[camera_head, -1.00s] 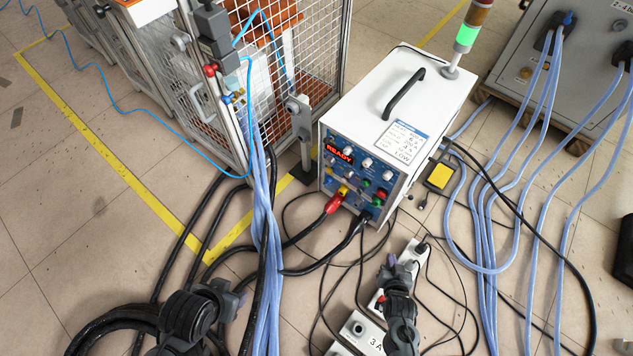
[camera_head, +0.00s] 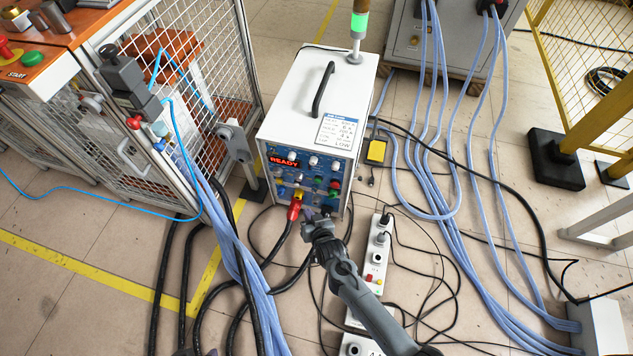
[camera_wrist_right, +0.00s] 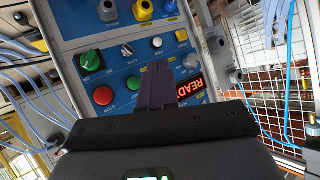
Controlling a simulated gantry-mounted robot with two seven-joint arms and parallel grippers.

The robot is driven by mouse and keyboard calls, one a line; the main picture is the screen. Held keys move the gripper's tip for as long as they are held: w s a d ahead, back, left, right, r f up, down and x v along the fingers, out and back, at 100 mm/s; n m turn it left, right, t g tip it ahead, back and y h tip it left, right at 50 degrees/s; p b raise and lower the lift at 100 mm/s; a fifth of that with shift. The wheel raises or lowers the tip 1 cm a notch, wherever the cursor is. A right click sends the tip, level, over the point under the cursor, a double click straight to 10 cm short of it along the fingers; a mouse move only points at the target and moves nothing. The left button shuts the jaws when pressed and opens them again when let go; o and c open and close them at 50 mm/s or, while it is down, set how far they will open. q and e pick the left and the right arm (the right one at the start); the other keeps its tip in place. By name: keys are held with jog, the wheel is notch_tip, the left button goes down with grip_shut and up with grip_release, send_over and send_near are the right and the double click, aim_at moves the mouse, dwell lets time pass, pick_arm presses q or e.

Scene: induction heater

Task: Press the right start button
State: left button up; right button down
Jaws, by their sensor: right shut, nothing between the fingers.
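The white heater cabinet (camera_head: 305,90) has a blue front panel with a red READY display (camera_head: 284,161). Another green button (camera_head: 33,58), beside a START label, is on the orange-topped bench at upper left. My right gripper (camera_head: 309,216) is shut and empty, low in front of the panel; its fingers (camera_wrist_right: 160,72) overlap the panel in the wrist view, contact unclear. Only dark tips of my left gripper (camera_head: 198,353) show at the bottom edge.
A red cable plug (camera_head: 294,209) is at the panel's lower edge, close to my right gripper. Thick blue hoses (camera_head: 228,235) and black cables cross the floor. A white power strip (camera_head: 374,270) lies right of my right arm. A mesh cage (camera_head: 200,60) stands left of the cabinet.

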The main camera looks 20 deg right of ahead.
aim_at(318, 181)
jog(key=w+d+b, duration=0.4)
jog(key=w+d, duration=0.1)
jog(key=w, duration=0.2)
jog(key=shift+d+b, duration=0.25)
jog(key=shift+b, duration=0.05)
dwell(0.4)
dwell(0.9)
dwell(0.6)
jog(key=shift+w+d, duration=0.2)
jog(key=shift+d, duration=0.05)
dwell(0.4)
jog(key=shift+w+d, duration=0.15)
jog(key=shift+w, duration=0.1)
dwell(0.6)
